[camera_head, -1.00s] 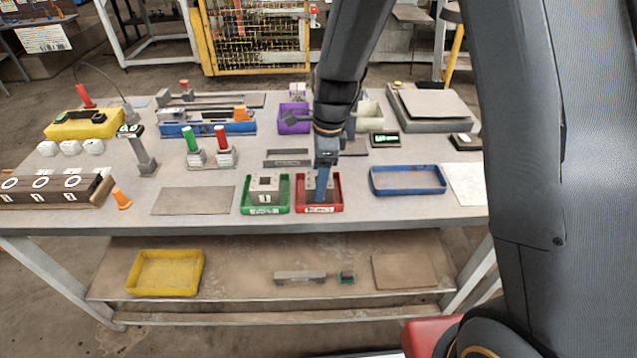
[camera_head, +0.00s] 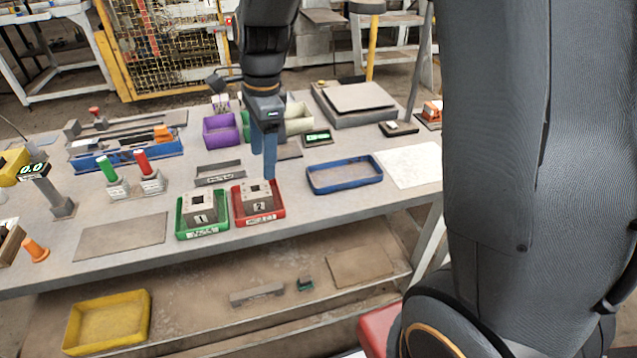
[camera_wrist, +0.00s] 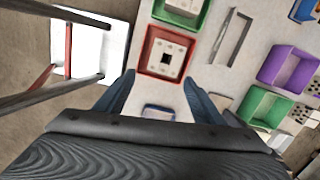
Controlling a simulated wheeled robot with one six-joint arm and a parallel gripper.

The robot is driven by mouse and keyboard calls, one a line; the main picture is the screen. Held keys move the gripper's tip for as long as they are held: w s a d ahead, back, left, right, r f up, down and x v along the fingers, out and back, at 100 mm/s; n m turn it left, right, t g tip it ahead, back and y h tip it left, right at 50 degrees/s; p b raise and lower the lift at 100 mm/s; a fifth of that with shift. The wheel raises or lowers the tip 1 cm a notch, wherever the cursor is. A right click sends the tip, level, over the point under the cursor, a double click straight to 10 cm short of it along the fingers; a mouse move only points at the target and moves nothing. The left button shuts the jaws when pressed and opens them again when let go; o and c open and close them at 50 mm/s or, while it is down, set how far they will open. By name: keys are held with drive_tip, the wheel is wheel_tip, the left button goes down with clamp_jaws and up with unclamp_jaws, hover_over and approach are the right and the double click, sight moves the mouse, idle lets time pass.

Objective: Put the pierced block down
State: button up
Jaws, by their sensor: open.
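The pierced block numbered 2 (camera_head: 258,197), grey with a square hole on top, sits upright in the red tray (camera_head: 278,213). In the wrist view the block (camera_wrist: 167,60) lies inside the red tray (camera_wrist: 143,68), ahead of my fingers. A similar block numbered 1 (camera_head: 201,208) sits in the green tray (camera_head: 187,236) on the left. My gripper (camera_head: 263,165) is open and empty, with its blue fingers above the red tray and clear of the block. The open fingers (camera_wrist: 160,92) also show in the wrist view.
An empty blue tray (camera_head: 345,188) stands to the right of the red tray. A grey slotted part (camera_head: 219,173) and a purple bin (camera_head: 221,140) are behind. A flat grey plate (camera_head: 120,238) lies left. A yellow tray (camera_head: 108,322) is on the lower shelf.

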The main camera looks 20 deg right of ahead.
drive_tip(key=s+d+f+n+t+h, duration=0.1)
drive_tip(key=s+d+f+n, duration=0.1)
drive_tip(key=s+d+n, duration=1)
drive_tip(key=shift+s+f+n, duration=0.4)
drive_tip(key=shift+s+n, duration=0.6)
drive_tip(key=shift+n, duration=1.3)
